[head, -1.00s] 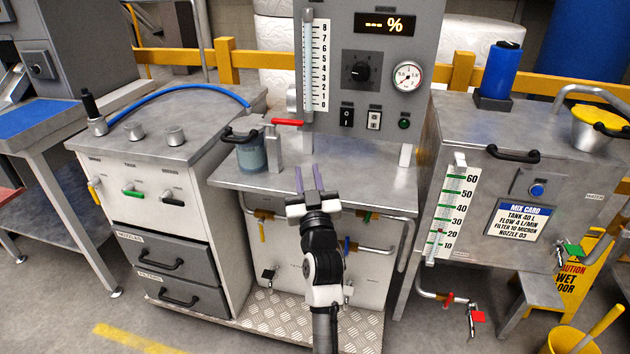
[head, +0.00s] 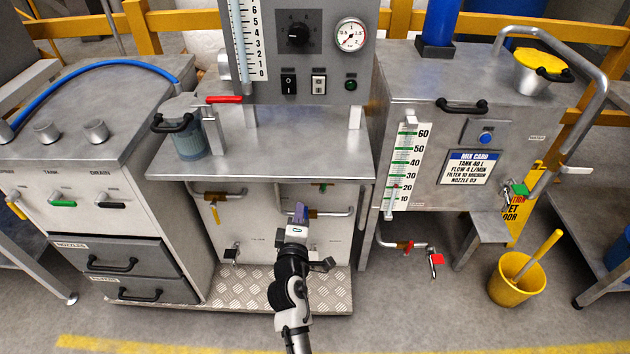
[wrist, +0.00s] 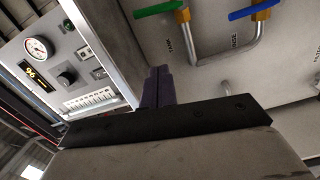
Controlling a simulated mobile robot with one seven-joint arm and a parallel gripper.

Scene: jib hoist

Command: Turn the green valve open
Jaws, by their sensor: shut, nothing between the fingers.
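A green valve lever (wrist: 158,9) sits on a brass fitting at the top of the wrist view, by a label that looks like TANK. In the head view a small green part (head: 322,187) shows just under the middle bench's top, in front of its pale panel. My gripper (head: 299,212) is shut and empty, below the bench edge and in front of that panel. Its closed fingers (wrist: 157,86) are apart from the green lever in the wrist view. Other green handles show on the left cabinet (head: 63,203) and on the right tank's tap (head: 518,188).
A blue valve lever (wrist: 250,10) sits beside the green one, joined by a bent pipe (wrist: 228,60). The bench top (head: 280,145) overhangs the panel. A tread-plate step (head: 235,287) lies below. A yellow bucket (head: 517,280) stands on the floor at right.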

